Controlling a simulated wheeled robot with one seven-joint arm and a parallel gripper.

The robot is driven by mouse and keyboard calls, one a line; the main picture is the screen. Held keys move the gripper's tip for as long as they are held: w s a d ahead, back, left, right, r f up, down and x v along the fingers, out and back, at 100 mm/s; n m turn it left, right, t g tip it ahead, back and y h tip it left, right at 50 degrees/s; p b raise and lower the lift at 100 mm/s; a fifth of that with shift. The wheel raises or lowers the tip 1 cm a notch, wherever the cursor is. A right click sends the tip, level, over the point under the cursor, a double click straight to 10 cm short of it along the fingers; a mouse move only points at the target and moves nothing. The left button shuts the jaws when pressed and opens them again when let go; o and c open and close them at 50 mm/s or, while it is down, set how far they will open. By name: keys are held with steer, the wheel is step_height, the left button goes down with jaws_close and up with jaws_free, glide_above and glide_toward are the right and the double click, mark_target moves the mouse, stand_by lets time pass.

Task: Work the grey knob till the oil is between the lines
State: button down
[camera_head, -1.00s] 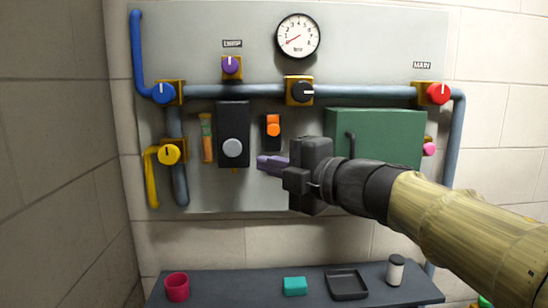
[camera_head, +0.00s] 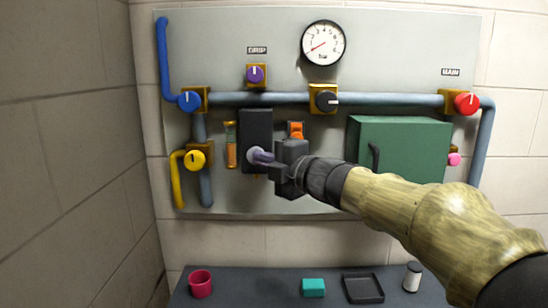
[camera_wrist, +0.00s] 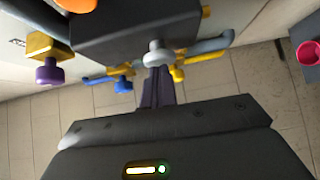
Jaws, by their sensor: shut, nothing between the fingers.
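The round grey knob (camera_head: 251,155) is on the front of a tall black box (camera_head: 256,124) on the wall panel. My gripper (camera_head: 262,157) is shut and empty; its purple fingers point left and their tips overlap the knob's right side in the head view. In the wrist view the knob (camera_wrist: 157,54) shows just beyond the shut fingertips (camera_wrist: 157,76); whether they touch it I cannot tell. The oil glass (camera_head: 231,145) is a narrow upright tube left of the box, with amber oil in its lower part. Its lines are too small to read.
An orange switch (camera_head: 296,130) is just right of the box, partly behind my gripper. A yellow valve (camera_head: 195,160) is to the left, a green box (camera_head: 400,148) to the right. A pipe runs above. A shelf (camera_head: 245,285) below holds a cup, block, tray and jar.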

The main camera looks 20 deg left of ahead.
steer(key=shift+a, duration=0.2)
steer(key=shift+w+p, duration=0.3)
steer(key=shift+w, duration=0.6)
